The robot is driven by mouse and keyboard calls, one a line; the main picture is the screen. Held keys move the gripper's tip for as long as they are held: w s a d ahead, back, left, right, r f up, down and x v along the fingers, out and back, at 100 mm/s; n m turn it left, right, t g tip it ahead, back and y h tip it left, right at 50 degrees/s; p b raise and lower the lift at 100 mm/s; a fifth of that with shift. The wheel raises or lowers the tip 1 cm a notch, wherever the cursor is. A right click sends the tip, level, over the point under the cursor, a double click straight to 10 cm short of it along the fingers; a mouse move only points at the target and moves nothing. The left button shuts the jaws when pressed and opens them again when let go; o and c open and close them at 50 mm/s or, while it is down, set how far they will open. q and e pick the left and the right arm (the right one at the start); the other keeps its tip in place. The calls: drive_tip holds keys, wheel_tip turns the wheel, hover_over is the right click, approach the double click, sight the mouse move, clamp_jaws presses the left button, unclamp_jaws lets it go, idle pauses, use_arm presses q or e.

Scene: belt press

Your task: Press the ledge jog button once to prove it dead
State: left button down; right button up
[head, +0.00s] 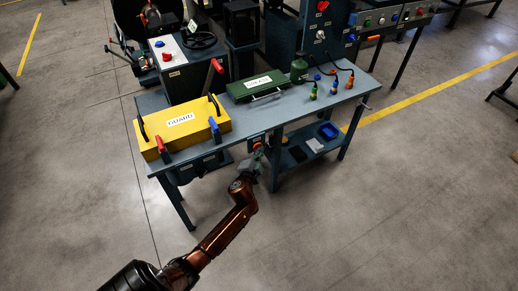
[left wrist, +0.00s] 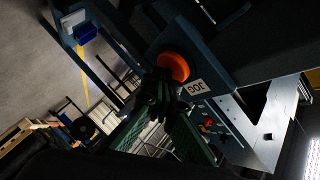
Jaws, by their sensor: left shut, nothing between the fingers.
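The jog button (left wrist: 172,66) is a round orange button on a dark panel, with a white JOG label (left wrist: 195,87) beside it in the left wrist view. In the head view its spot is at the front edge of the bench, largely hidden by my left gripper (head: 257,157). The left gripper is shut and empty; it also shows in the left wrist view (left wrist: 160,84). Its fingertips are at the edge of the button in that picture. I cannot tell whether they touch it. My right gripper is not in view.
A lower shelf holds a blue bin (head: 327,131). The floor in front is clear.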

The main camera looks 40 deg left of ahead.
use_arm(q)
drive_tip(key=shift+s, duration=0.1)
idle(0.3)
drive_tip(key=shift+s+d, duration=0.3)
drive_tip(key=shift+d, duration=0.5)
drive_tip(key=shift+d, duration=0.1)
drive_tip(key=d, duration=0.1)
drive_tip(key=s+d, duration=0.1)
drive_tip(key=d, duration=0.1)
drive_tip(key=s+d, duration=0.1)
drive_tip(key=shift+d, duration=0.25)
idle(0.5)
